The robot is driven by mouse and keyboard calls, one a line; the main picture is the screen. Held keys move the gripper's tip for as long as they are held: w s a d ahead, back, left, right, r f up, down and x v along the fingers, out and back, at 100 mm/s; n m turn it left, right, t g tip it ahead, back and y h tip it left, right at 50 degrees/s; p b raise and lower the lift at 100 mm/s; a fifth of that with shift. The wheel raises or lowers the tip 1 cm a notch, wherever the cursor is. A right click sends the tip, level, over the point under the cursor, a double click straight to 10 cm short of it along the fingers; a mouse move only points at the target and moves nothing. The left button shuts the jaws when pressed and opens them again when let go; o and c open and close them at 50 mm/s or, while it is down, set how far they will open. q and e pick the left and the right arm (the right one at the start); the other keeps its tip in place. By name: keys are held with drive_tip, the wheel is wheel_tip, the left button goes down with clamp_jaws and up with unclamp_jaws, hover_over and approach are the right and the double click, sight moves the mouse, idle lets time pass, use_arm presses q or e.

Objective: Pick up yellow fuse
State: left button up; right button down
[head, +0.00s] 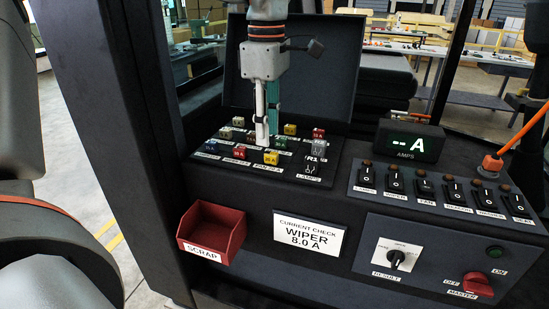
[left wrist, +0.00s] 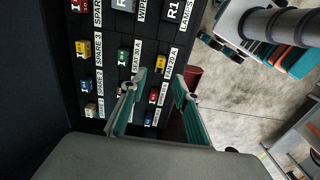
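One yellow fuse (head: 271,157) sits in the front row of the sloped fuse panel (head: 330,184). Another yellow fuse (head: 290,129) sits in the back row. In the left wrist view, the front-row yellow fuse (left wrist: 161,63) shows between and past the fingers, and the back-row one (left wrist: 82,48) shows at left beside a SPARE label. My left gripper (head: 265,140) points down over the middle of the panel, just behind the front-row yellow fuse. In the left wrist view its teal fingers (left wrist: 160,88) are apart with nothing held. My right gripper is not clearly seen.
Red, green and pale fuses and relays surround the yellow ones closely. The open lid (head: 300,65) stands behind the panel. A red scrap bin (head: 212,232) is at front left.

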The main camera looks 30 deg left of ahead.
sight(271, 153)
use_arm(q)
drive_tip(key=f, duration=0.4)
drive_tip(key=shift+w+d+f, duration=0.15)
drive_tip(key=shift+d+f, duration=0.05)
drive_tip(key=shift+d, duration=0.2)
drive_tip(key=shift+f, duration=0.6)
clamp_jaws()
